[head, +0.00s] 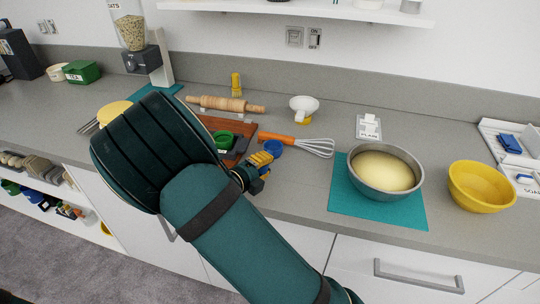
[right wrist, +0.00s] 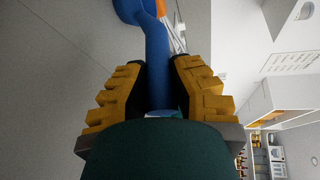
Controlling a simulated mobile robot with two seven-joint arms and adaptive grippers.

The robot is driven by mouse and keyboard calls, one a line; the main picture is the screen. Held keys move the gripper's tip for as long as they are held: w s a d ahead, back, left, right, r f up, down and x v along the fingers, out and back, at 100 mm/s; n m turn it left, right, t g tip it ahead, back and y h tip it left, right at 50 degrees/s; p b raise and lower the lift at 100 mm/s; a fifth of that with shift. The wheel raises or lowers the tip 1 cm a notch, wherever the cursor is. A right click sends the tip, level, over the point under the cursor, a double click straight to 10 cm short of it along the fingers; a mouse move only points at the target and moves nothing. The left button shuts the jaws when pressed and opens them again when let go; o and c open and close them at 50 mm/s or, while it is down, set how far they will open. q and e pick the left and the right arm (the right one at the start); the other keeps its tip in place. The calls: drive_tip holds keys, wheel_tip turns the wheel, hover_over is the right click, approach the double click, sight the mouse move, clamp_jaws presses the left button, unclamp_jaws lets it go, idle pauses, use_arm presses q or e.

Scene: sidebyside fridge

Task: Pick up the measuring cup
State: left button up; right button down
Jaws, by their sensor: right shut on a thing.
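A blue measuring cup (head: 275,147) shows in the head view just past the fingertips of my right gripper (head: 259,164), near the counter's front edge. In the right wrist view the cup's long blue handle (right wrist: 158,62) runs between the two yellow ridged fingers of my right gripper (right wrist: 160,92), which are shut on it. The cup's bowl is partly cut off at the top of that view. In the head view I cannot tell whether the cup touches the counter. My left gripper is not in view.
A brown board (head: 243,125) with a green cup (head: 222,140) lies left of the blue cup. A whisk (head: 316,146) with an orange handle lies close behind it. A steel bowl of dough (head: 385,171) on a teal mat (head: 345,205) and a yellow bowl (head: 481,187) stand right.

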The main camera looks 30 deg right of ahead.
wheel_tip(320, 180, up, 10)
drive_tip(key=p, duration=0.2)
drive_tip(key=shift+p, duration=0.4)
idle(0.4)
